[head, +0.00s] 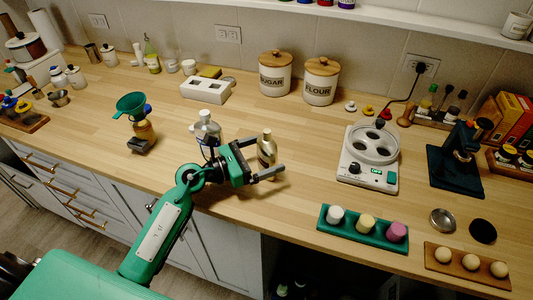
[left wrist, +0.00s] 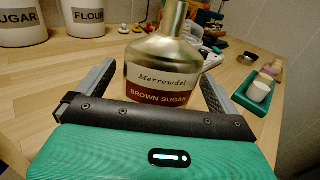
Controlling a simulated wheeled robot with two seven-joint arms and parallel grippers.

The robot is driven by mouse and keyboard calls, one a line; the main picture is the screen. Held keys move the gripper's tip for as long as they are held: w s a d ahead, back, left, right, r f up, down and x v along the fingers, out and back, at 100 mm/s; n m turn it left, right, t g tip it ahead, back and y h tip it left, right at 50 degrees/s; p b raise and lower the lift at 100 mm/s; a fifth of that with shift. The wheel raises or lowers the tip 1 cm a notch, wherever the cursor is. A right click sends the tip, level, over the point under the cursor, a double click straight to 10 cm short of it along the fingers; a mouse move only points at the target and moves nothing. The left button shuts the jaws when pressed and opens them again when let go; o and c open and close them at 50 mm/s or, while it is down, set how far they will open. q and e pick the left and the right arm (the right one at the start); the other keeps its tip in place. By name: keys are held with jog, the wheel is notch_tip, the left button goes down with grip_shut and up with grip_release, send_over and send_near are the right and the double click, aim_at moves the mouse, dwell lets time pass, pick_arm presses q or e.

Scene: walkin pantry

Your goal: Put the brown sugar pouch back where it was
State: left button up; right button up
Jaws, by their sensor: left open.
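The brown sugar container (head: 266,150) is gold, with a rounded body and narrow neck, and stands upright on the wooden counter. In the left wrist view its label (left wrist: 157,88) reads "Merrowdel" and "BROWN SUGAR". My left gripper (head: 270,157) is low over the counter with its jaws open. In the left wrist view the two fingers (left wrist: 157,78) lie on either side of the container, with gaps between them and it. The container's base is hidden behind the gripper body in that view. My right gripper is not in view.
A clear bottle (head: 207,129) stands just behind my left wrist. Sugar (head: 275,77) and flour (head: 320,84) canisters stand by the wall. A white round-topped appliance (head: 368,160) and a green tray (head: 330,227) are to the right. Counter between them is clear.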

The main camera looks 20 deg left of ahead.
pick_arm(q)
jog(key=b+v, duration=0.1)
jog(key=v, duration=0.4)
jog(key=b+v, duration=0.1)
jog(key=v, duration=0.4)
jog(key=shift+f+b, duration=0.2)
jog(key=shift+b, duration=0.15)
jog(key=shift+s+a+r, duration=0.15)
jog(key=shift+s+a, duration=0.25)
jog(key=shift+s, duration=0.05)
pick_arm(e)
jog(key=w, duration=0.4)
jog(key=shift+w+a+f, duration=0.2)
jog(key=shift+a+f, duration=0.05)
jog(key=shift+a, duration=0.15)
